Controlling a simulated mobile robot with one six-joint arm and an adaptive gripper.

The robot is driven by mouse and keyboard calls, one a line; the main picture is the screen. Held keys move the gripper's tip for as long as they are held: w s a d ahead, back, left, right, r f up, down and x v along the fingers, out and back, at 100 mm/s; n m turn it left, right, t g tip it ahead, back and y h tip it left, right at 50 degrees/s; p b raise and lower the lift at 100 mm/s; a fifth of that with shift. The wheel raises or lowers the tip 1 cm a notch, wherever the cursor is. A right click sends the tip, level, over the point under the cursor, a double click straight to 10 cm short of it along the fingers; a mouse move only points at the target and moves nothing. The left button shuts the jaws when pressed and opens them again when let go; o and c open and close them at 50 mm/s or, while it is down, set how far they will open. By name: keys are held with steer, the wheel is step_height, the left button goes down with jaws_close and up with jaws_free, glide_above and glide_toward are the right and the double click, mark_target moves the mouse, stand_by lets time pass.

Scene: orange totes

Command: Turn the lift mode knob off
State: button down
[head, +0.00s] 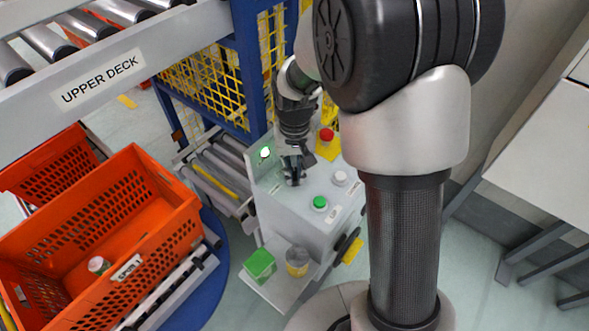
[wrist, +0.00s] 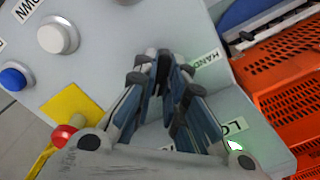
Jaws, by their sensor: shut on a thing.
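My gripper (head: 293,180) reaches down to the top of the grey control box (head: 310,222), left of its buttons. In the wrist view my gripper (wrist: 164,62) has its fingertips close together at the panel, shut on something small. The fingers hide what they hold; it is likely the mode knob, but its pointer and setting cannot be seen. A partly covered label starting "MAN" (wrist: 207,58) lies right beside the fingertips. A lit green lamp (head: 265,152) shows on the box's raised back plate.
A green button (head: 320,202), a white button (head: 340,178) and a red stop button (head: 327,135) on yellow sit near my gripper. An orange tote (head: 160,190) stands at left by rollers. A low shelf (head: 283,295) holds a green box (head: 259,264).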

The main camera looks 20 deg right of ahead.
steer(key=shift+n, duration=0.3)
steer(key=n+p, duration=0.1)
steer(key=n, duration=0.2)
steer(key=shift+n+p, duration=0.75)
steer(key=shift+n, duration=1.75)
steer(key=c, duration=1.6)
jaws_free()
steer(key=shift+c, duration=0.2)
